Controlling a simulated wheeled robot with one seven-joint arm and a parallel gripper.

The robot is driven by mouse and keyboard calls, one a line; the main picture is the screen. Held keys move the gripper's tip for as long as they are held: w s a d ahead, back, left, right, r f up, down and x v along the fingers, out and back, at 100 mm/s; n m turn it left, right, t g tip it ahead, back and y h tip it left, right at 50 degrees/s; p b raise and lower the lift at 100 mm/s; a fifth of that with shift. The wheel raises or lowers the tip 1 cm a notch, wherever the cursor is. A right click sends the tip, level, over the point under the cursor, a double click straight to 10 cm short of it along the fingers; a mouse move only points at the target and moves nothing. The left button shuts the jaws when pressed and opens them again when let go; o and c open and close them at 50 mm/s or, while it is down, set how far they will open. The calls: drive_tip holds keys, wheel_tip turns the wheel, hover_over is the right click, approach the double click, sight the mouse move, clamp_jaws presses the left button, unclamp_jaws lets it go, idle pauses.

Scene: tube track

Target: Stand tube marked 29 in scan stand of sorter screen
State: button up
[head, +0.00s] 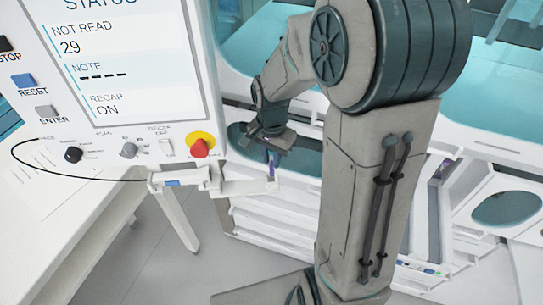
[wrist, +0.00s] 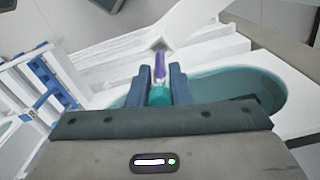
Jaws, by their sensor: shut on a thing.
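My gripper (head: 270,143) is shut on a slim tube (head: 271,166) with a purple body. In the wrist view the tube (wrist: 160,68) has a teal cap end between the two blue fingers (wrist: 160,88). Its far end meets a small pale diamond-shaped piece, the end of the scan stand (wrist: 160,44). In the head view the scan stand (head: 245,187) is a white bracket below the sorter screen (head: 112,60), and the tube is upright at its right end. I cannot tell whether the tube is seated. The tube's number is not readable. The screen reads NOT READ 29.
Left of the screen are STOP (head: 6,44), RESET (head: 23,80) and ENTER (head: 46,113) buttons. A red knob (head: 201,146) on yellow sits above the bracket. White track units with teal recesses (head: 506,208) stand behind and right.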

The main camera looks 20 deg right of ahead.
drive_tip(key=shift+f, duration=0.25)
drive_tip(key=shift+f+b, duration=0.45)
drive_tip(key=shift+b, duration=0.1)
drive_tip(key=shift+f, duration=0.15)
idle(0.4)
drive_tip(key=shift+f+b, duration=0.45)
drive_tip(key=shift+b, duration=0.15)
drive_tip(key=o, duration=0.8)
drive_tip(key=shift+r, duration=0.1)
